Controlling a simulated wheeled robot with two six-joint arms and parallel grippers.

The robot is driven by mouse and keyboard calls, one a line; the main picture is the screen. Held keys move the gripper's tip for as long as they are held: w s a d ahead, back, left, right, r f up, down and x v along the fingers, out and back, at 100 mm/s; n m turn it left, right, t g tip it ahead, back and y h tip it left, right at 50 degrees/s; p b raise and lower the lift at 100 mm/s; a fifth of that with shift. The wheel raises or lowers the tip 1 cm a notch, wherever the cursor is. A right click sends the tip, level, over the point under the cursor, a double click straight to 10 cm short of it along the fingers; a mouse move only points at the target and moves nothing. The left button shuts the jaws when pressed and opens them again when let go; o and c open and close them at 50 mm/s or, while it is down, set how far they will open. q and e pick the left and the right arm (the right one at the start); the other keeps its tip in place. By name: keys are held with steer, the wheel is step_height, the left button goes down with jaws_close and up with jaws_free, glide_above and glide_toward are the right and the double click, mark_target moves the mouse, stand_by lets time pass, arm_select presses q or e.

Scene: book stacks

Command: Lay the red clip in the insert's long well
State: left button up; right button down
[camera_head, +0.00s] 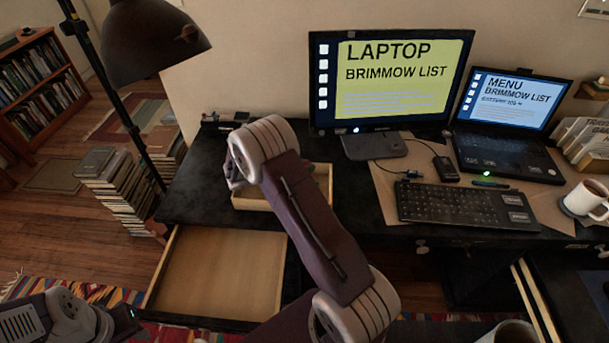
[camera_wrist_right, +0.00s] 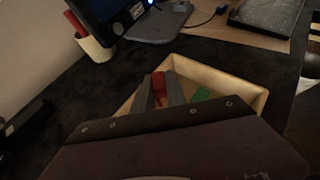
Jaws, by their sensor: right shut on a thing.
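The red clip (camera_wrist_right: 159,88) is between the two grey fingers of my right gripper (camera_wrist_right: 162,94) in the right wrist view. The gripper is shut on it, over the pale wooden insert (camera_wrist_right: 228,80). The insert also shows on the desk in the head view (camera_head: 323,178), partly hidden by my right arm. My right gripper (camera_head: 234,172) is mostly hidden there behind my own arm. The long well is covered by the gripper body, and I cannot tell the clip's height above it. Part of my left arm shows at the lower left of the head view; its fingers cannot be made out.
A green thing (camera_wrist_right: 202,95) lies inside the insert. The open drawer (camera_head: 222,270) below the desk's front looks empty. A monitor (camera_head: 390,80), keyboard (camera_head: 465,205), laptop (camera_head: 510,120) and mug (camera_head: 585,198) stand to the right. A lamp (camera_head: 150,42) hangs at upper left.

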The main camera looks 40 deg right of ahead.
step_height(320, 180, down, 4)
steer(key=shift+r, duration=0.1)
steer(key=shift+b, duration=0.35)
steer(key=shift+f, duration=0.2)
steer(key=c, duration=1.6)
jaws_free()
steer(key=shift+c, duration=0.2)
steer(key=shift+r, duration=0.1)
steer(key=shift+a+r, duration=0.2)
steer(key=shift+r, duration=0.1)
steer(key=p+v, duration=0.1)
steer(key=v, duration=1)
steer(key=shift+s+a+r, duration=0.1)
steer(key=shift+a+r, duration=0.05)
steer(key=shift+a, duration=0.1)
